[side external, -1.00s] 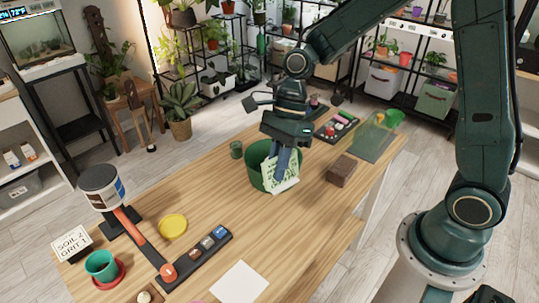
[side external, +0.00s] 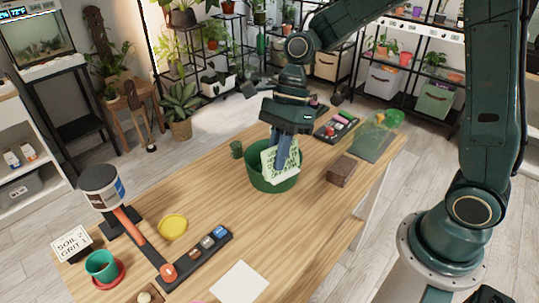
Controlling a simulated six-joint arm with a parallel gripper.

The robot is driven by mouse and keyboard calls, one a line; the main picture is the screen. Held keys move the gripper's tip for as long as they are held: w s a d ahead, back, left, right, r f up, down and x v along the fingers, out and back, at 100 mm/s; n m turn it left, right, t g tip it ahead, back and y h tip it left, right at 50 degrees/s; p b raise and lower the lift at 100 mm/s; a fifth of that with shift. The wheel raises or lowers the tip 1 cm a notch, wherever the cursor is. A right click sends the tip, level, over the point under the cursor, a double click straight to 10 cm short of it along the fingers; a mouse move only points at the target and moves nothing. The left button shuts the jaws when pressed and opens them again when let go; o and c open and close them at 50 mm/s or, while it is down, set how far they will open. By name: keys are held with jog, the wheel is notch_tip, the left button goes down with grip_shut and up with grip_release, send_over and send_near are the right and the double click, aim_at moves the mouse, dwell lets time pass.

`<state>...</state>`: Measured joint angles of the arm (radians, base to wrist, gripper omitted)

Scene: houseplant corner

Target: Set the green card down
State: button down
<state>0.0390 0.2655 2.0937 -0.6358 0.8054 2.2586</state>
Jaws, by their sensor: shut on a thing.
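The green card (side external: 270,164) is pale green with darker green marks. It is held tilted, close to upright, by my gripper (side external: 284,158), which points down and is shut on it. The card shows in front of and above the green round pot (side external: 275,184) on the wooden table (side external: 205,262). Its lower edge overlaps the pot's rim; I cannot tell whether it touches the pot or hangs inside it. The gripper's fingertips are partly hidden by the card.
A black tray (side external: 336,126) is behind. A white sheet (side external: 239,281), a yellow dish (side external: 173,227) and a dark rack (side external: 209,246) lie nearer. Bare table surrounds the pot.

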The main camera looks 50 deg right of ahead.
jog(key=w+a+f, duration=0.2)
jog(key=w+f, duration=0.2)
jog(key=w, duration=0.4)
jog(key=w+a+f+m, duration=0.1)
jog(key=w+a+f, duration=0.1)
jog(key=w, duration=0.6)
jog(key=w+a+f+m, duration=0.1)
jog(key=w+f, duration=0.4)
jog(key=w, duration=0.3)
jog(key=shift+a+f+t, duration=0.35)
jog(key=shift+a+t, duration=0.05)
jog(key=shift+f, duration=4)
jog(key=shift+f, duration=0.1)
jog(key=c, duration=1.5)
grip_release()
